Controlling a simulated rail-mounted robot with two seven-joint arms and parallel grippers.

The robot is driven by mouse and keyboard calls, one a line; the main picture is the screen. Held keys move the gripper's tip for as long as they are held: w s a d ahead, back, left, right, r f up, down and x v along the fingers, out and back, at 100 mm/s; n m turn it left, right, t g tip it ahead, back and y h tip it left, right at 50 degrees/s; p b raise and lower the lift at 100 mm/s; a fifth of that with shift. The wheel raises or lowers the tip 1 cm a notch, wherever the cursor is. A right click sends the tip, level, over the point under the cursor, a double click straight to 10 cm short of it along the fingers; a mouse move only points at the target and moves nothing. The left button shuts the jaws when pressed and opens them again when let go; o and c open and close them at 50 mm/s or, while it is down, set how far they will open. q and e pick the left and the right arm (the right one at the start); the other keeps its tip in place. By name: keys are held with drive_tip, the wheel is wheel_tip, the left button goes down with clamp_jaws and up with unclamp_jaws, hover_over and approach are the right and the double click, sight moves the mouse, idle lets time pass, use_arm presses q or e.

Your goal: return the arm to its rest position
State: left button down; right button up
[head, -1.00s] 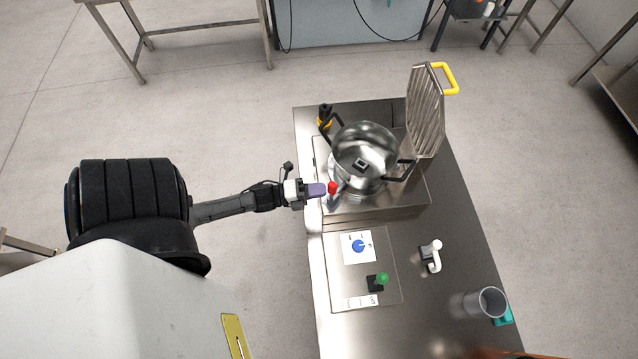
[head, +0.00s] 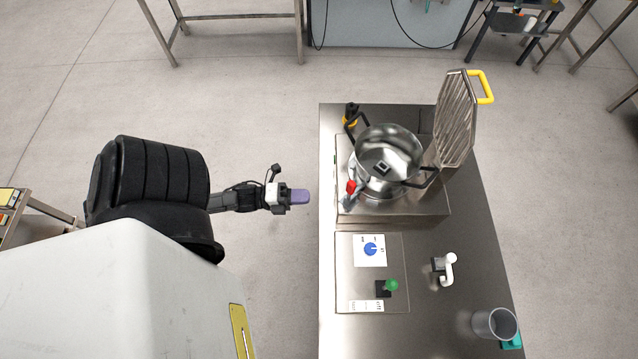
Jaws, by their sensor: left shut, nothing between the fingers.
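My left arm comes in from the left in the head view. Its gripper (head: 299,197), with purple fingertips, is shut and empty. It hangs over the floor just left of the metal machine table (head: 455,325), apart from it. A small lever with a red knob (head: 351,187) stands on the near left corner of the machine, to the right of the gripper. My right gripper is not in view.
A steel pot (head: 388,150) with black handles sits on the machine, beside a raised ribbed lid with a yellow handle (head: 486,86). A panel has a blue dial (head: 370,249) and green knob (head: 392,285). A clear cup (head: 494,323) stands near right. Floor left of the table is free.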

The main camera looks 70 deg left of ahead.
use_arm(q)
drive_tip(key=shift+v, duration=1.45)
drive_tip(key=shift+r, duration=0.1)
